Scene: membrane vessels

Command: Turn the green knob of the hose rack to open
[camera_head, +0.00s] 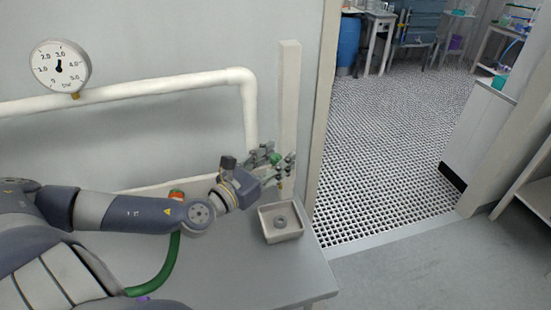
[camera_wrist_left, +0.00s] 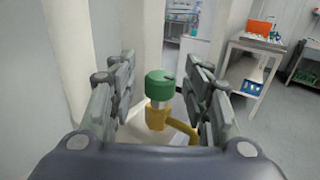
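The green knob (camera_wrist_left: 160,84) sits on a yellow valve body (camera_wrist_left: 157,118) with a yellow spout, seen in the middle of the left wrist view. My left gripper (camera_wrist_left: 160,88) is open, with one finger on each side of the knob and a visible gap on both sides. In the head view the left gripper (camera_head: 280,165) is at the white post, and the green knob (camera_head: 275,158) shows partly between its fingers. My right gripper is not in view.
A square grey basin (camera_head: 280,222) stands on the grey bench (camera_head: 225,272) below the gripper. A white pipe (camera_head: 170,88) with a pressure gauge (camera_head: 60,68) runs along the wall. A green hose (camera_head: 163,265) hangs near my arm. A doorway opens to the right.

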